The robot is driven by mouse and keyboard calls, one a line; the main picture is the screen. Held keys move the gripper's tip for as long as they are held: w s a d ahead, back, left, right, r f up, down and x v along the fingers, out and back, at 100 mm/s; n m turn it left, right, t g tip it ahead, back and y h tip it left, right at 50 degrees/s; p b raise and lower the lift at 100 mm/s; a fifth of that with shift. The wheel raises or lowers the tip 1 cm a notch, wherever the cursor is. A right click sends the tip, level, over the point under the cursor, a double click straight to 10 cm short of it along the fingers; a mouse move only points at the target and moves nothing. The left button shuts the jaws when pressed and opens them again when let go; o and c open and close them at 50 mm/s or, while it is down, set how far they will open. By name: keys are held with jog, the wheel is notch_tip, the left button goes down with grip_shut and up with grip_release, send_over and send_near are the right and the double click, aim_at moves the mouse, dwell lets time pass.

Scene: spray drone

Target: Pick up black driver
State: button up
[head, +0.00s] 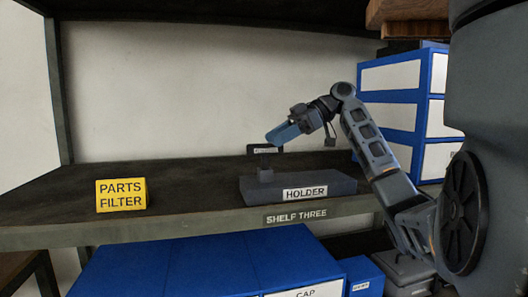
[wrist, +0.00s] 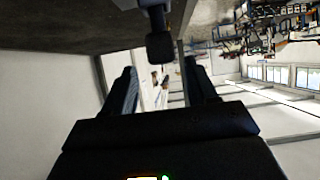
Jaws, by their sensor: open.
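A small black upright piece (head: 265,172), likely the black driver, stands on the dark grey block labelled HOLDER (head: 257,188) on the shelf. A small labelled plate (head: 265,150) shows just above it; the driver's exact outline is hard to make out. My gripper (head: 274,138) is above the holder, tilted down to the left, close to the plate. In the wrist view my gripper (wrist: 163,80) is open, with nothing between its two fingers. A dark rod with a blocky end (wrist: 160,46) hangs from the top there, in line with the gap; I cannot tell whether it is the driver.
A yellow PARTS FILTER block (head: 121,195) sits at the left on the shelf (head: 190,210). The shelf between it and the holder is bare. Blue and white boxes (head: 390,113) stand behind my arm at the right. Blue boxes (head: 200,262) fill the level below.

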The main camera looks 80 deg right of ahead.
aim_at(267, 144)
jog(key=shift+a+p+x, duration=0.25)
jog(key=shift+p+x, duration=0.3)
jog(key=shift+x, duration=1.7)
jog(key=shift+s, duration=0.15)
grip_shut()
jog(key=shift+r, duration=0.1)
